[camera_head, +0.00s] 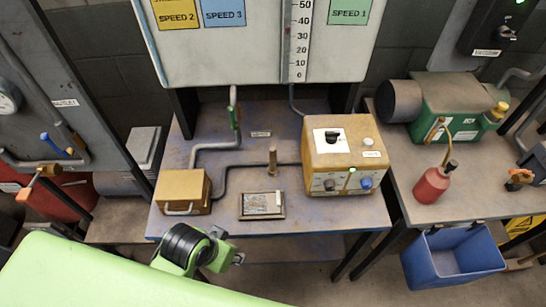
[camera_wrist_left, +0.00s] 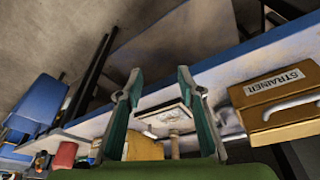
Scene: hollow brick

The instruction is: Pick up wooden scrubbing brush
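I cannot make out a wooden scrubbing brush for certain in either view. A short brown upright piece (camera_head: 272,160) stands on the blue-edged bench (camera_head: 225,222); it looks more like a post or handle than a brush. My left gripper (camera_head: 228,250) is just in front of the bench's front edge, partly hidden by its own wrist. In the left wrist view its two fingers (camera_wrist_left: 159,75) are spread with nothing between them. Beyond them are the bench edge and a framed plate. My right gripper is not in view.
The bench holds a framed plate (camera_head: 262,206), a yellow strainer box (camera_head: 183,191) and a yellow control box (camera_head: 345,155). Pipes run behind. A right-hand bench has a red oil can (camera_head: 432,186) and green machine (camera_head: 460,108). A blue bin (camera_head: 452,258) is below.

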